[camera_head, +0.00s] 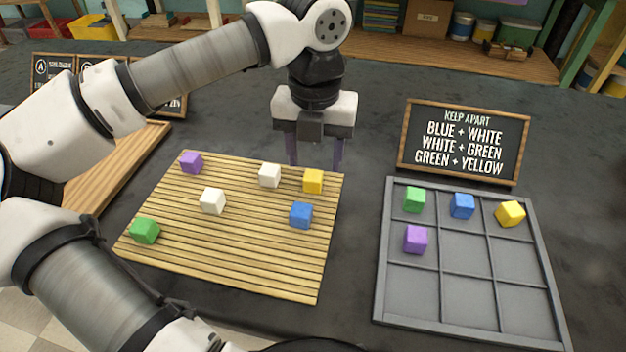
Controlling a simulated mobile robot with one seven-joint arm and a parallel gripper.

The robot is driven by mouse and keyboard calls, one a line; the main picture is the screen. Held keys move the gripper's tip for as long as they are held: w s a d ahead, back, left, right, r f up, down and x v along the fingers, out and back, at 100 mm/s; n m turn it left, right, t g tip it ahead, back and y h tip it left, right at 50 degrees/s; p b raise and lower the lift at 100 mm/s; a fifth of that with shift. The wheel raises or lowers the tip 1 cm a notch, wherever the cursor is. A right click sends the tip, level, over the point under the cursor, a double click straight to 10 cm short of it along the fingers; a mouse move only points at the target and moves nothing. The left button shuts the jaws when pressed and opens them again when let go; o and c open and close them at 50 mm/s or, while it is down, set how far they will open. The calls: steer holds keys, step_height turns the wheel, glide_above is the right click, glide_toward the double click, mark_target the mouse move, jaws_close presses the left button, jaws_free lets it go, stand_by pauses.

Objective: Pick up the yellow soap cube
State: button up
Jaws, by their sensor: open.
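A yellow soap cube (313,181) sits on the slatted wooden board (230,262), near its far right corner. A white cube is just left of it and a blue cube is in front of it. A second yellow cube (510,213) sits in the far right compartment of the grey tray (452,315). My gripper (316,160) points down at the board's far edge, behind the yellow cube on the board. Its two fingers are apart and nothing shows between them. The finger tips are partly hard to make out.
The board also holds white cubes (270,175) (212,201), a blue cube (301,215), a purple cube (191,162) and a green cube (145,231). The tray also holds green (414,199), blue (462,206) and purple (415,239) cubes. A chalkboard sign (464,143) stands behind the tray.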

mark_target(314, 171)
step_height(314, 171, down, 3)
steer(key=shift+a+f, duration=0.1)
steer(key=c, duration=1)
steer(key=shift+r, duration=0.25)
steer(key=shift+c, duration=0.2)
